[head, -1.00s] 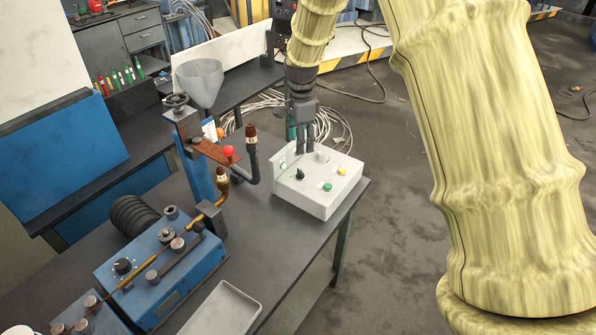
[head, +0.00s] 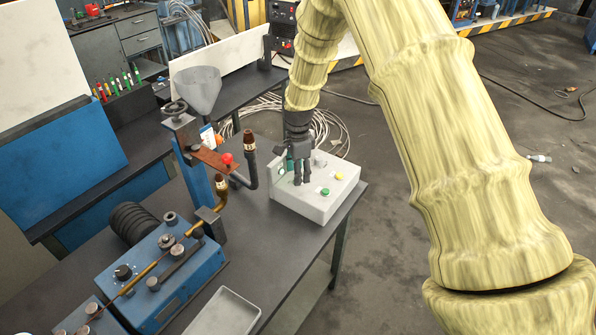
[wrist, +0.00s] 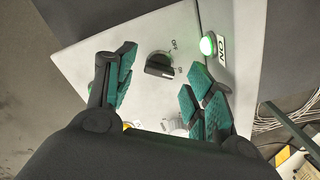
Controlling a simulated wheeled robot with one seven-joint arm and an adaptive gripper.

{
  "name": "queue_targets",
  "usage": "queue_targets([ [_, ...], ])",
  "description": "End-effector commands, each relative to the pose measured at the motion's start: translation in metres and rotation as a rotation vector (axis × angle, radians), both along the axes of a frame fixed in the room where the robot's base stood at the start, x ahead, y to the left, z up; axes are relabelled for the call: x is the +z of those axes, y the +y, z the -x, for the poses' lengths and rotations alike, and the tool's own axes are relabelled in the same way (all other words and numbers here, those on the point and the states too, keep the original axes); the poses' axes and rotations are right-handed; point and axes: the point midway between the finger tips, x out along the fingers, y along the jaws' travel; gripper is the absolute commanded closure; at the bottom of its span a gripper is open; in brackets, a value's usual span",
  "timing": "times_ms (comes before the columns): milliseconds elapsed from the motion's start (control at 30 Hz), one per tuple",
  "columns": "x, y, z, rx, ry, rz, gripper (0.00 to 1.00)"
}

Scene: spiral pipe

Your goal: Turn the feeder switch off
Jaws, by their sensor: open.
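A black rotary switch (wrist: 160,64) sits on the light grey control box (wrist: 85,53), with OFF and ON lettering beside it. Its white mark appears to lie towards the ON lettering. A green lamp (wrist: 207,46) beside an ON plate is lit. My gripper (wrist: 162,76) is open, its teal-padded fingers on either side of the switch in the wrist view; I cannot tell whether they touch it. In the head view, my gripper (head: 301,180) is low over the control box (head: 312,208) and hides the black switch.
On the box are a green button (head: 325,192), a yellow button (head: 340,176) and a grey knob (head: 320,161). A dark bent pipe with a brown tip (head: 250,160) rises left of the gripper. A blue machine (head: 185,283) and grey tray (head: 222,315) are nearer.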

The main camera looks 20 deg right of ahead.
Motion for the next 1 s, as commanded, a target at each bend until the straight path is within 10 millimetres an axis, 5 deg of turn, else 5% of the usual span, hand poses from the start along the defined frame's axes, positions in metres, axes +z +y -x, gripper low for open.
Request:
queue_targets([
  [467, -0.0113, 0.0000, 0.0003, 0.000, 0.000, 0.000, 0.46],
  [733, -0.0110, 0.0001, 0.0003, 0.001, 0.000, 0.000, 0.90],
  [1000, -0.0110, 0.0001, 0.0003, 0.016, 0.000, 0.000, 0.92],
])
